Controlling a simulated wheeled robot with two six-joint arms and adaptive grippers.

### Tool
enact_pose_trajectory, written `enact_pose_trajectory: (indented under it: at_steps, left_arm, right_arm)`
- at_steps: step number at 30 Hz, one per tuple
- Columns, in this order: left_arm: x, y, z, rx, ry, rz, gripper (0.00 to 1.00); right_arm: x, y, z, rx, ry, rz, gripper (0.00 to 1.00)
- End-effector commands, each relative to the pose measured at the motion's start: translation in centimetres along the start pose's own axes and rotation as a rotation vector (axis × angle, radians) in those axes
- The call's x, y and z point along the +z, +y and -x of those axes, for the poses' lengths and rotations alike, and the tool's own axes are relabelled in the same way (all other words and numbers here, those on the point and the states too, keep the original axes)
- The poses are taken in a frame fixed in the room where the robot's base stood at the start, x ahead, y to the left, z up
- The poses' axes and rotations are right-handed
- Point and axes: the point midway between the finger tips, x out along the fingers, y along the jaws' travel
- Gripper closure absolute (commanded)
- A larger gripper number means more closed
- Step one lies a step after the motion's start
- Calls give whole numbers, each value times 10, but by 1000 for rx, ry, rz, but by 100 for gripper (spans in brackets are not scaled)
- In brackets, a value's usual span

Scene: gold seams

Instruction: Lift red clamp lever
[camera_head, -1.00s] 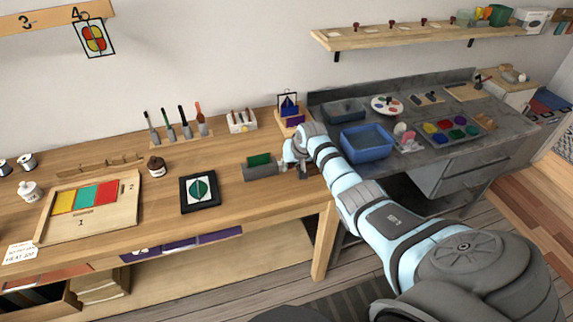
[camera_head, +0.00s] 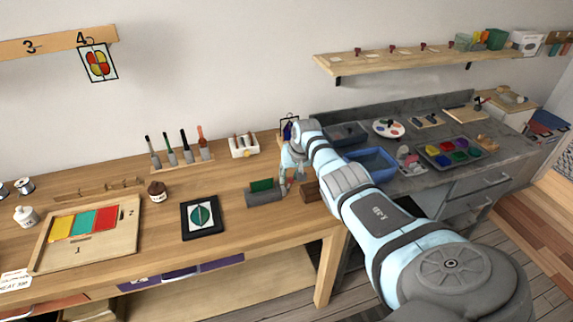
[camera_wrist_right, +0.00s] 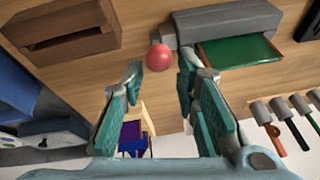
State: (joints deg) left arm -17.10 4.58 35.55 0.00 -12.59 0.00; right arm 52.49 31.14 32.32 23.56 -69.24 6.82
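The red clamp lever shows as a round red knob (camera_wrist_right: 159,57) in the right wrist view, beside the grey clamp body (camera_wrist_right: 228,22) that holds a green panel (camera_wrist_right: 240,50). In the head view the clamp (camera_head: 266,197) lies near the front of the wooden bench; its red knob cannot be made out there. My right gripper (camera_head: 291,182) is just right of the clamp. In the wrist view its teal fingers (camera_wrist_right: 160,76) are open and empty, with the knob in line with the gap, just beyond the tips. My left gripper is not in view.
A brown wooden block (camera_head: 311,191) is close to the right gripper. A framed leaf picture (camera_head: 201,216) lies left of the clamp. A tool rack (camera_head: 182,160) and a white box (camera_head: 243,147) stand behind. A blue bin (camera_head: 374,163) is on the grey counter.

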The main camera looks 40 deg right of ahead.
Motion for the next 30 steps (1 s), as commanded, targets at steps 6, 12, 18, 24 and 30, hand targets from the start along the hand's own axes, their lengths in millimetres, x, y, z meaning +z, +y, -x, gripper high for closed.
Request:
enact_pose_trajectory:
  at_steps: [6, 12, 18, 24, 30]
  left_arm:
    - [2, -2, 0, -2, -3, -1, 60]
    - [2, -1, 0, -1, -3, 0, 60]
    - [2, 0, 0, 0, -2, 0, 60]
    - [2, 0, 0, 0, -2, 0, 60]
    - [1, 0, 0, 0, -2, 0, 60]
  right_arm:
    - [0, -2, 1, -1, -1, 2, 72]
    - [0, -2, 22, 0, 2, 6, 72]
    - [0, 0, 79, -1, 4, 5, 72]
    - [1, 1, 116, -3, 1, 1, 72]
    - [1, 1, 121, -3, -1, 1, 72]
